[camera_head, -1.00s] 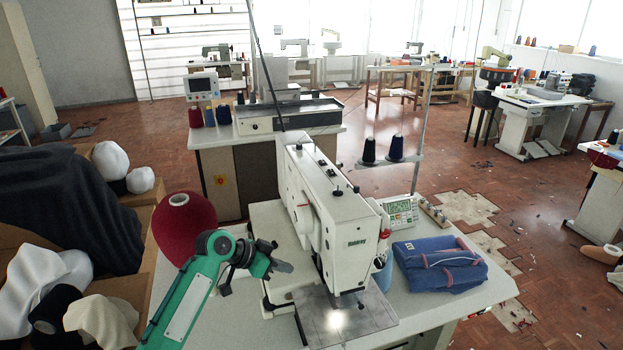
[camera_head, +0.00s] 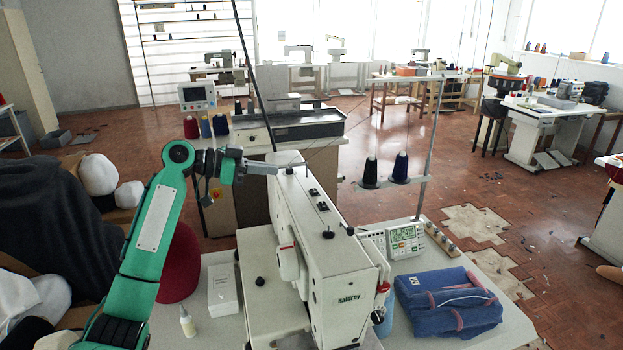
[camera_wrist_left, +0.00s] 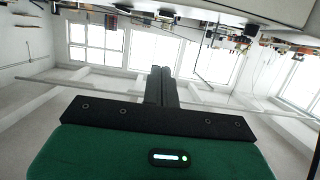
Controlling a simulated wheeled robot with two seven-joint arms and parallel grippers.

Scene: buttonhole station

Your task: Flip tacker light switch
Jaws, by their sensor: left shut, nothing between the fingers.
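The tacker is the white sewing machine (camera_head: 325,240) on the table in front of me. Its top carries several small dark knobs and its front is marked with a dark label. I cannot pick out a light switch on it, and its lower front is cut off by the picture's bottom edge. My left gripper (camera_head: 274,169) points right, its tips by the machine's rear upper end; I cannot tell whether they touch it. In the left wrist view its fingers (camera_wrist_left: 162,86) are together with nothing between them. My right gripper is not in view.
A white box (camera_head: 222,291) and a small bottle (camera_head: 188,322) stand left of the machine, near a dark red cone (camera_head: 180,265). Folded blue fabric (camera_head: 448,300), a control panel (camera_head: 403,240) and a thread stand with two dark spools (camera_head: 370,173) are on the right.

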